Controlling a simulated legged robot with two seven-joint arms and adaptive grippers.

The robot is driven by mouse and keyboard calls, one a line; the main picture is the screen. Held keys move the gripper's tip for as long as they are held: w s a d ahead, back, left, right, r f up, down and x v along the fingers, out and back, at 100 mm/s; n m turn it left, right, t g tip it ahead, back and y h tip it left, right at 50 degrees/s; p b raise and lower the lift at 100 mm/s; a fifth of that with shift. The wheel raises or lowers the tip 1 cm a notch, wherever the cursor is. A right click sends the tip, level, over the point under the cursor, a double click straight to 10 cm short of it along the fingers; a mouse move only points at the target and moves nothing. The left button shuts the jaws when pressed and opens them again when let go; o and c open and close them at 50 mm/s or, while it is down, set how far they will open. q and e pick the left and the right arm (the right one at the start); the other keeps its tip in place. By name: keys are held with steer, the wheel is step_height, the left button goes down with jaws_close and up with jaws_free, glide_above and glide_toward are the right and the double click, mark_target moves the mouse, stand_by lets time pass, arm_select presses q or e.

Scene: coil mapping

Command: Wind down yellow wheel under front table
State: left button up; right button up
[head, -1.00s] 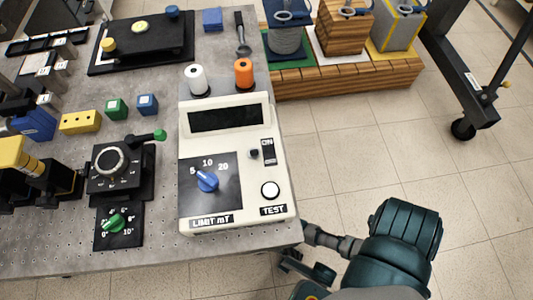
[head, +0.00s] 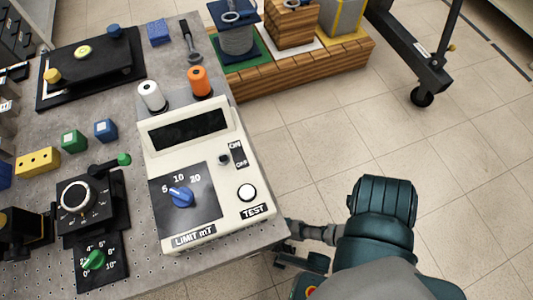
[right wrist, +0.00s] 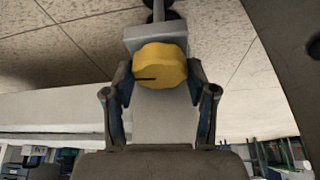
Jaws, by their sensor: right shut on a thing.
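The yellow wheel (right wrist: 160,68) shows in the right wrist view, with a dark line on its face and a pale grey block behind it. My right gripper (right wrist: 160,85) is shut on it, one finger at each side. In the head view my right gripper (head: 300,262) is low at the front right corner of the front table (head: 140,278), partly hidden by the table's edge. The wheel is hidden in the head view. My left gripper is in neither view.
A white meter (head: 205,240) with a blue knob stands at the table's right edge, close above my right arm. A black dial unit (head: 105,222) is left of it. The tiled floor (head: 440,180) right of the table is clear. A wheeled frame (head: 425,65) stands farther back.

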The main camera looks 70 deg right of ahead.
steer(key=shift+w+r+m+t+p, duration=0.1)
steer(key=shift+r+m+t+p, duration=0.15)
steer(key=shift+m+p, duration=0.4)
steer(key=shift+f+m+h+b, duration=0.25)
steer(key=shift+h+b, duration=0.05)
steer(key=o, duration=1.2)
steer(key=shift+c, duration=0.2)
steer(key=shift+s, duration=0.2)
steer(key=v, duration=1.2)
steer(key=shift+d, duration=0.1)
